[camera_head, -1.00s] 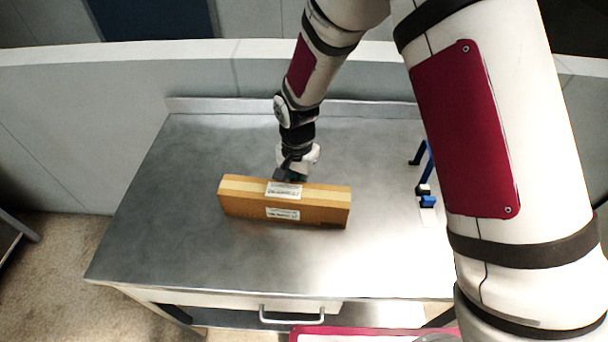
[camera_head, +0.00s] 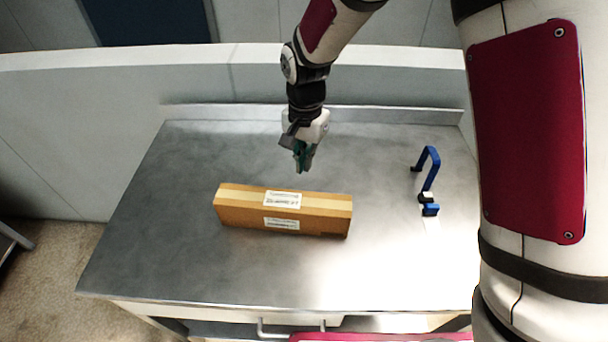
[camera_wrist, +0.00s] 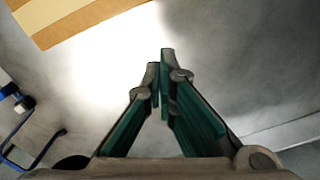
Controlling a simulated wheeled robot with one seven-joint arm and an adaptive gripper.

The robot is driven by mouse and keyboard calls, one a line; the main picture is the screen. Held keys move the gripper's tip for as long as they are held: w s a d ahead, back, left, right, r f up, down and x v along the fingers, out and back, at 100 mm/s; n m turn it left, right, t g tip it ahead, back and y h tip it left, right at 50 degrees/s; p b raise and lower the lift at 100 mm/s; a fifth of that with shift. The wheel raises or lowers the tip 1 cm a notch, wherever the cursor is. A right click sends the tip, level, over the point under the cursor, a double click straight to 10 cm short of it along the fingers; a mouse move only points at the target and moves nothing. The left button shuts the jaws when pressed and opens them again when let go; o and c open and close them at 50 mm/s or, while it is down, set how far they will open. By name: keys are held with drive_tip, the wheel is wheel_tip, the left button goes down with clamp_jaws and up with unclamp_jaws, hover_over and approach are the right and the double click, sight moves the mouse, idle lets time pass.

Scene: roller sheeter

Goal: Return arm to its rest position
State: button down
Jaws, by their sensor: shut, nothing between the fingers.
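My gripper (camera_head: 303,162) is shut and empty above the steel table, behind the cardboard box in the head view. Its green-padded fingers meet at the tips in the wrist view (camera_wrist: 160,68). The long brown cardboard box (camera_head: 247,211) stands on its narrow side on the table, with tan tape and white labels. The box's corner also shows at the upper left of the wrist view (camera_wrist: 80,20). My gripper is apart from the box.
The steel table (camera_head: 160,240) has a low back ledge. A drawer handle (camera_head: 290,330) is at the front. The table's left side is clear.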

drive_tip(key=shift+d+r, duration=0.1)
drive_tip(key=shift+r, duration=1.1)
drive_tip(key=s+d+r+n+t, duration=0.1)
drive_tip(key=s+d+r, duration=0.3)
drive_tip(key=d+r, duration=0.3)
drive_tip(key=s+d+r+n+t, duration=0.1)
drive_tip(key=s+d+r, duration=0.35)
drive_tip(key=r, duration=0.45)
drive_tip(key=s+d+r+n+t, duration=0.1)
drive_tip(key=s+d+r, duration=0.1)
drive_tip(key=s+d, duration=0.2)
drive_tip(key=s+d+r+n+t, duration=0.1)
drive_tip(key=s+d, duration=0.4)
drive_tip(key=s, duration=0.6)
drive_tip(key=shift+s+d+r+n+t, duration=0.15)
drive_tip(key=shift+s+r+n+t, duration=0.15)
drive_tip(key=shift+r+n, duration=0.15)
